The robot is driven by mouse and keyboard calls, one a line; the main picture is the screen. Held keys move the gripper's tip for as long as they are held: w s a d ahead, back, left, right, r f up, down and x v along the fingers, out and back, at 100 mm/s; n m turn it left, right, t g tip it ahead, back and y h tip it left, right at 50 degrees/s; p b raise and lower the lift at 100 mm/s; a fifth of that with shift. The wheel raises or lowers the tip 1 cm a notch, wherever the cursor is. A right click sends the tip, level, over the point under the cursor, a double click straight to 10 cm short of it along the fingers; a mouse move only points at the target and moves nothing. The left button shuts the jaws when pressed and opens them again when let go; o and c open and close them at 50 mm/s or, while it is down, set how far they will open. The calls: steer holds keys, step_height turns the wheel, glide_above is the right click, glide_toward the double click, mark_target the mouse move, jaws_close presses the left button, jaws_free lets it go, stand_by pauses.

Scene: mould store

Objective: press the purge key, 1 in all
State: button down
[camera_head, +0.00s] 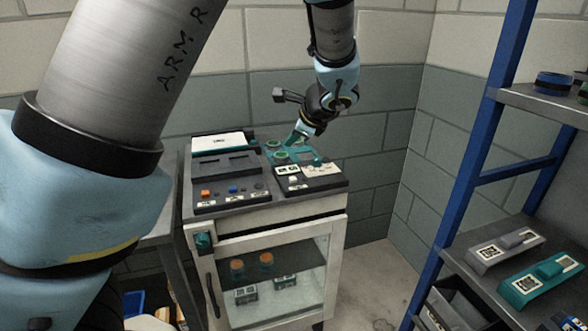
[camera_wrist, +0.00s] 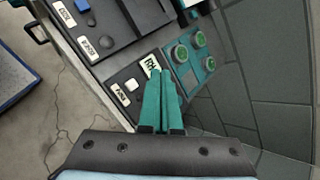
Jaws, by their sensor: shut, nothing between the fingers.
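On the cabinet top in the head view is a dark key panel (camera_head: 312,184) with small white keys and labels; left of it is another dark panel (camera_head: 232,201) with orange, blue and dark keys. The labels are too small or turned to read surely, so I cannot tell which key is the purge key. My gripper (camera_head: 297,139) is above the back of the cabinet top, its teal fingers shut and empty. In the wrist view the fingertips (camera_wrist: 157,74) lie beside a white label, with a white key (camera_wrist: 131,84) to their left. I cannot tell whether they touch anything.
The cabinet (camera_head: 335,255) has a glass door with jars inside. Green round fittings (camera_wrist: 196,39) sit on a teal plate near the fingertips. A blue-framed shelf (camera_head: 497,140) with tools stands at the right. Block walls close in behind; open floor lies between cabinet and shelf.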

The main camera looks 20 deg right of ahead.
steer(key=shift+w+d+r, duration=0.15)
steer(key=shift+d+r, duration=0.1)
steer(key=shift+d, duration=0.45)
steer(key=shift+f, duration=0.15)
steer(key=b, duration=0.7)
glide_above(296, 184)
step_height(296, 184, down, 9)
steer(key=shift+w+r, duration=0.1)
steer(key=shift+r, duration=0.1)
steer(key=shift+f, duration=0.15)
stand_by(1.1)
steer(key=shift+f+b, duration=0.25)
steer(key=shift+b, duration=0.2)
steer(key=shift+f+b, duration=0.45)
steer(key=shift+f, duration=0.05)
stand_by(0.5)
steer(key=shift+r, duration=0.1)
steer(key=shift+r+p, duration=0.75)
steer(key=shift+r, duration=0.1)
